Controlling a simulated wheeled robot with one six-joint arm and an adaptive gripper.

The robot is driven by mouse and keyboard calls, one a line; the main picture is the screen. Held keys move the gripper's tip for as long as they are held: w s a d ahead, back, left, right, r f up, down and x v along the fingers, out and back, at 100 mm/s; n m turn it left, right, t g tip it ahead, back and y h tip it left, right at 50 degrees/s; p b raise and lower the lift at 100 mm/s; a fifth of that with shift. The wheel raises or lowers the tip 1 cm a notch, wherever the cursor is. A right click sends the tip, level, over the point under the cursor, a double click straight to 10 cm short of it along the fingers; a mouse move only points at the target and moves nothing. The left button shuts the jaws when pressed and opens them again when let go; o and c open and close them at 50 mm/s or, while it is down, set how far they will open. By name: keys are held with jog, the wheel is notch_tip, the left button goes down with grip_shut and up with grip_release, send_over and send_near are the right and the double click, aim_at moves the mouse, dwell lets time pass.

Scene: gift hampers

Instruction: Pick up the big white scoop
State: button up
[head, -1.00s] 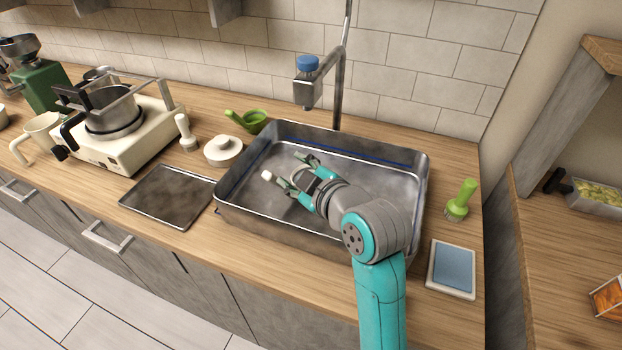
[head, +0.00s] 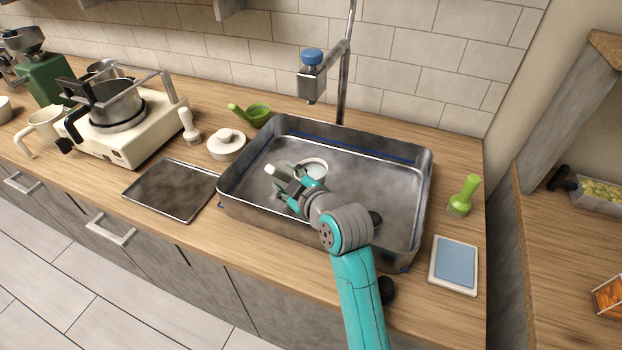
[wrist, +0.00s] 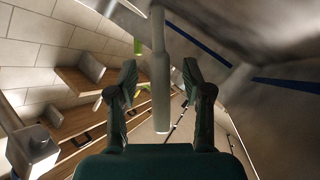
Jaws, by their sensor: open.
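The big white scoop is in the metal sink basin (head: 400,235), partly hidden by my gripper. Its round white bowl (head: 313,167) shows just beyond the fingers, and the white tip of its handle (head: 270,169) shows to the left. My gripper (head: 289,181) is low in the basin beside the scoop. In the wrist view a pale straight handle (wrist: 160,80) runs between the two fingers of my gripper (wrist: 160,75). The fingers are spread, with a visible gap on each side of the handle.
The basin's walls surround my gripper. A dark tray (head: 172,190), a white lidded dish (head: 226,144) and a green scoop (head: 258,115) are to the left. A green brush (head: 464,196) and a blue-topped pad (head: 454,264) are to the right. The faucet (head: 340,90) stands behind.

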jog(key=shift+w+a+f, duration=0.15)
jog(key=shift+w+a, duration=0.1)
jog(key=shift+w, duration=0.15)
grip_shut()
